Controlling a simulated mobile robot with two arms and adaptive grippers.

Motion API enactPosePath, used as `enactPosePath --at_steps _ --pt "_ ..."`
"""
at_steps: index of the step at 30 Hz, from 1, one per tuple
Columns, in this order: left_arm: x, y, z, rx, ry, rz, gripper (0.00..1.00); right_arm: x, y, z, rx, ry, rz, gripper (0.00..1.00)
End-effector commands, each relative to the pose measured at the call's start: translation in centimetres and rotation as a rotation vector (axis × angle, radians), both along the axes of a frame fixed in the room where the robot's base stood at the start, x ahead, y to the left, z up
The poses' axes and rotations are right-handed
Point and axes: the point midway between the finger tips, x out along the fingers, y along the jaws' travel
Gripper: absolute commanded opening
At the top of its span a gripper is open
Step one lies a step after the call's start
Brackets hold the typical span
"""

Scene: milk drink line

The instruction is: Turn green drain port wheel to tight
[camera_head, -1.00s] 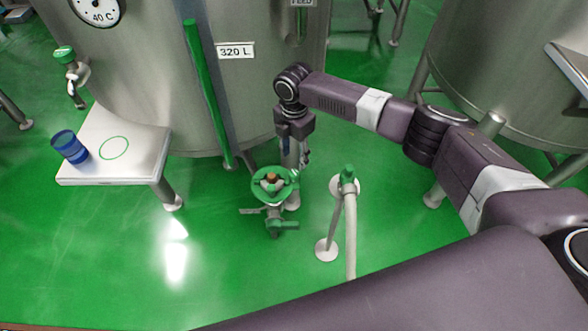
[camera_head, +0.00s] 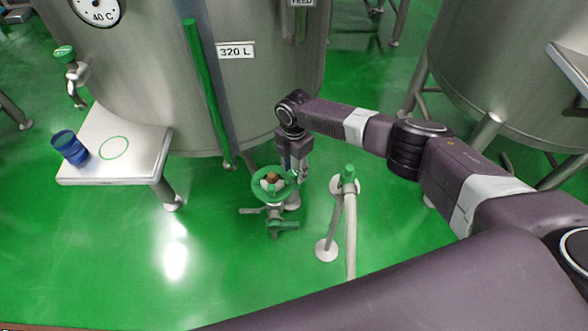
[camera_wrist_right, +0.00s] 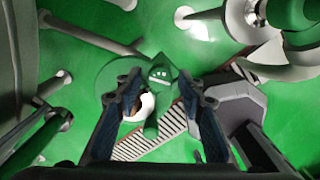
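The green drain port wheel (camera_head: 258,193) sits on a valve at the foot of the 320 L tank in the head view. An orange-brown hub shows at its middle. My right gripper (camera_head: 300,177) points down just right of the wheel, close to its rim; I cannot tell whether they touch. In the right wrist view the right gripper (camera_wrist_right: 160,82) has its two dark fingers apart, with no object clamped between them. A green fitting (camera_wrist_right: 158,72) lies beyond and between the fingertips; I cannot tell which part of the valve it is. My left gripper is out of view.
The 320 L tank (camera_head: 150,60) stands behind the wheel. A pipe with a green top (camera_head: 348,174) stands to its right. A white platform (camera_head: 85,172) with a blue cup (camera_head: 70,147) is at left. A second tank (camera_head: 490,70) is at right. Green floor lies in front.

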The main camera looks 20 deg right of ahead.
Motion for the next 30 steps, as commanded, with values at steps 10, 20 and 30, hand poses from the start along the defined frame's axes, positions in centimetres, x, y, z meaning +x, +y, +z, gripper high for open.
enactPosePath --at_steps 10,20,30 --pt "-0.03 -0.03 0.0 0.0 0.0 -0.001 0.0 -0.02 -0.01 0.01 0.0 0.0 -0.001 0.0" --pt "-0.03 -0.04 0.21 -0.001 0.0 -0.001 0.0 -0.06 0.06 0.03 0.001 0.002 -0.069 0.0" --pt "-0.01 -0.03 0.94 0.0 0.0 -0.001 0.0 -0.08 0.12 0.1 0.002 0.002 -0.328 0.0"
